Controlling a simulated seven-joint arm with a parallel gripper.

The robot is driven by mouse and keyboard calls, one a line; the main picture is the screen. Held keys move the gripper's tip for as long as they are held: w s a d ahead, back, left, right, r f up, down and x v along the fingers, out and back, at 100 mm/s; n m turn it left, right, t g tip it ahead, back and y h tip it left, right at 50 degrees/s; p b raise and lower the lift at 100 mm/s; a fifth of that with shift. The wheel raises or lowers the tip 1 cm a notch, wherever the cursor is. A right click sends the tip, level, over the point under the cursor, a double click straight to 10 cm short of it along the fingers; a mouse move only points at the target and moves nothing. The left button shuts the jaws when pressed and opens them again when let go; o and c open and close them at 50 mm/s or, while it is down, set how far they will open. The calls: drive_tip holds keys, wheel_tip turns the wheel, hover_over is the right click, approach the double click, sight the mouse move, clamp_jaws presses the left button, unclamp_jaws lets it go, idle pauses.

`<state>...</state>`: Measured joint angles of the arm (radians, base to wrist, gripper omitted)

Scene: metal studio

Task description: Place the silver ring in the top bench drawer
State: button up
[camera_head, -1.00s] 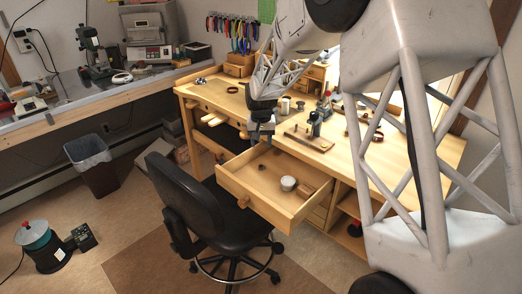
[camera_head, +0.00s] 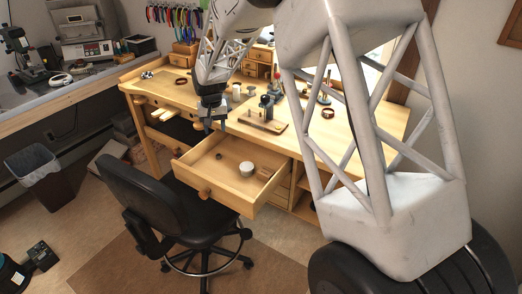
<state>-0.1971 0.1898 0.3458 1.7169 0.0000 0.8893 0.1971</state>
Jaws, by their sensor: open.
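The top bench drawer (camera_head: 222,198) is pulled out from the wooden bench (camera_head: 345,150), below the bench top. Inside it are a small dark round piece (camera_head: 219,156) and a pale round tin (camera_head: 246,169). My gripper (camera_head: 215,128) points down near the drawer's back left corner, above the drawer's level. Its jaws are open, and I see nothing between them. I cannot pick out the silver ring with certainty; the small round piece in the drawer looks dark and is too small to tell.
A black office chair (camera_head: 160,205) stands close in front of the drawer.

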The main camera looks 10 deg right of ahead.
drive_tip(key=s+d+r, duration=0.4)
drive_tip(key=s+r, duration=0.1)
drive_tip(key=s, duration=0.3)
drive_tip(key=s+d+r+t, duration=0.1)
drive_tip(key=s+d+r, duration=0.2)
drive_tip(key=s+r, duration=0.35)
drive_tip(key=s+d+r, duration=0.4)
drive_tip(key=s, duration=0.6)
drive_tip(key=s+d, duration=0.2)
drive_tip(key=s, duration=1)
drive_tip(key=s+d+t, duration=0.1)
drive_tip(key=s+d, duration=0.2)
drive_tip(key=s, duration=0.8)
drive_tip(key=shift+s+f+t, duration=0.25)
drive_tip(key=shift+s+t, duration=0.05)
drive_tip(key=shift+s, duration=0.1)
drive_tip(key=shift+c, duration=0.2)
